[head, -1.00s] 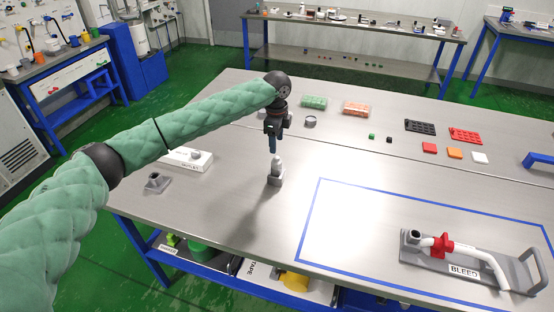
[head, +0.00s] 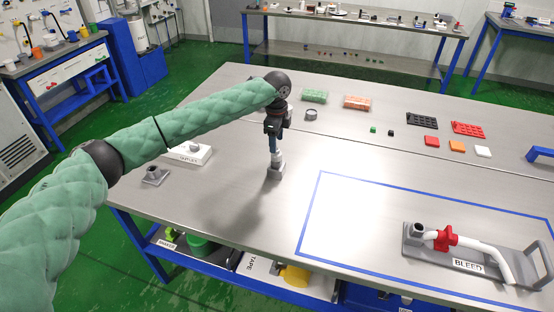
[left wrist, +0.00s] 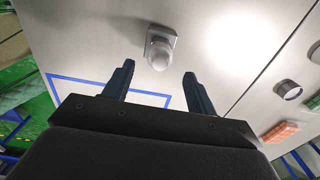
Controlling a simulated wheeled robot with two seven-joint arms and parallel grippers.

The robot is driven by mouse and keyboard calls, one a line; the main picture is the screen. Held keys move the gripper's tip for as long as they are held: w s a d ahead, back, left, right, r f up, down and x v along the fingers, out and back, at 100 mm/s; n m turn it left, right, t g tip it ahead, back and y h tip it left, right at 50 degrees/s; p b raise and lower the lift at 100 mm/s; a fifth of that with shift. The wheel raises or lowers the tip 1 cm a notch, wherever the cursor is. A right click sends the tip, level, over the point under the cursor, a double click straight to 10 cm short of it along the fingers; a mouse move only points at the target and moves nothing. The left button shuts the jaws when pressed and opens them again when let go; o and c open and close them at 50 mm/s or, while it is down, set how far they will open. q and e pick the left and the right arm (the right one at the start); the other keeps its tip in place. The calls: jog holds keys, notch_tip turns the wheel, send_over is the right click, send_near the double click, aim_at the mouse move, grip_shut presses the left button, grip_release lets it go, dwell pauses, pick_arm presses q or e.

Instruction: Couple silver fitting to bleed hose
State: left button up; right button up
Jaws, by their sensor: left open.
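The silver fitting (head: 278,161) stands upright on a small grey block (head: 275,174) near the middle of the bench. It also shows in the left wrist view (left wrist: 159,52), just beyond and between my fingertips. My left gripper (head: 274,148) points down over the fitting and partly hides its top in the head view. In the left wrist view my left gripper (left wrist: 158,68) is open and empty. The white bleed hose (head: 490,256), with a red collar (head: 446,239), lies on a grey board (head: 427,255) labelled BLEED at the lower right. My right gripper is out of view.
A blue tape outline (head: 312,212) surrounds the BLEED board. A white labelled box (head: 189,153) and a small grey block (head: 154,176) stand at the left. A grey ring (head: 311,114), trays and coloured squares lie farther back. Bench between fitting and board is clear.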

pick_arm(q)
jog(key=shift+f+b, duration=0.65)
jog(key=shift+f, duration=2.15)
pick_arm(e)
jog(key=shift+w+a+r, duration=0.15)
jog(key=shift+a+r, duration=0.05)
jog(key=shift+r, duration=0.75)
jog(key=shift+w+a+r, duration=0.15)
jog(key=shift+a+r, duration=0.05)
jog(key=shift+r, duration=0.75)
pick_arm(q)
jog(key=shift+p, duration=1)
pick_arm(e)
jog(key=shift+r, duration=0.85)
